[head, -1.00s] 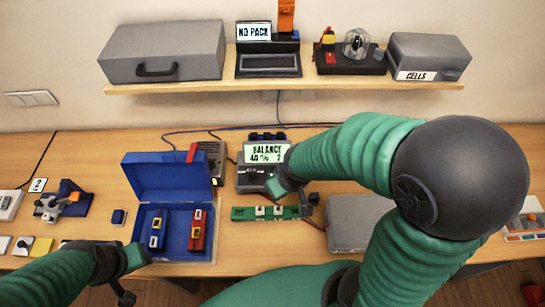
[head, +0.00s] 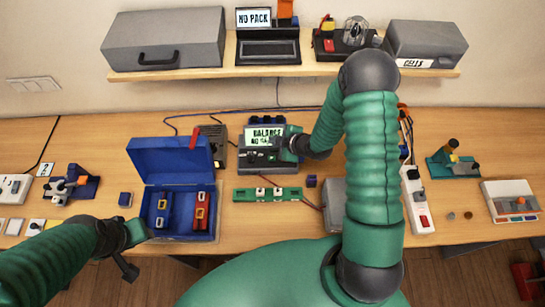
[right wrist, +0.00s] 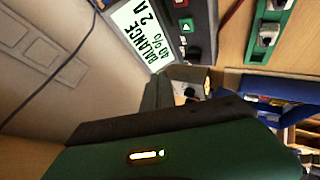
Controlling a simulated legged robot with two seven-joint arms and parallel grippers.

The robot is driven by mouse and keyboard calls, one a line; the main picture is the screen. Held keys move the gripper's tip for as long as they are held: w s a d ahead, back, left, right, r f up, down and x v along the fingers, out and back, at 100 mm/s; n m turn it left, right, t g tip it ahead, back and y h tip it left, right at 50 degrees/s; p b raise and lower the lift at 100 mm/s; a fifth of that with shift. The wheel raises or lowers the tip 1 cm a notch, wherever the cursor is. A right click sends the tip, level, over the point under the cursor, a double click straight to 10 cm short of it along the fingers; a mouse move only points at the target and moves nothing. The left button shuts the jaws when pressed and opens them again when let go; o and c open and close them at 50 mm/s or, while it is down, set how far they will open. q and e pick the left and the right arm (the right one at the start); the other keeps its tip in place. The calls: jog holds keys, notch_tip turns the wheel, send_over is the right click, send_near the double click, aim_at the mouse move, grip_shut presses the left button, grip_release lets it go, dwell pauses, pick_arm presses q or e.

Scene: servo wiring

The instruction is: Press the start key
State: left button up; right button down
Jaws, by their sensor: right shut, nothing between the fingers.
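The charger (head: 255,161) stands on the bench with its lit screen (head: 264,134) facing me; in the right wrist view the screen (right wrist: 146,32) reads BALANCE, 40%, 2 A. Beside that screen, a small green key (right wrist: 187,25) and a red key (right wrist: 181,3) show on the dark front panel. I cannot read which is the start key. My right gripper (head: 284,144) is shut and empty, at the charger's right side, covering part of its screen and front. Contact with a key cannot be told. My left gripper (head: 137,231) hovers by the blue case's front left corner; its jaws are unclear.
The open blue case (head: 180,228) holds a blue and a red pack. A green board (head: 268,194) lies in front of the charger. A grey box (head: 334,204) and a white power strip (head: 417,205) lie to the right. The shelf (head: 200,74) runs above the bench.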

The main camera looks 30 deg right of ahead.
aim_at(274, 159)
notch_tip(274, 159, down, 9)
jog(key=b, duration=0.6)
jog(key=shift+r+b, duration=0.15)
jog(key=shift+b, duration=0.25)
jog(key=shift+w, duration=0.1)
jog(key=shift+a, duration=0.1)
dwell(0.5)
dwell(0.7)
jog(key=shift+f+b, duration=0.4)
jog(key=shift+b, duration=0.05)
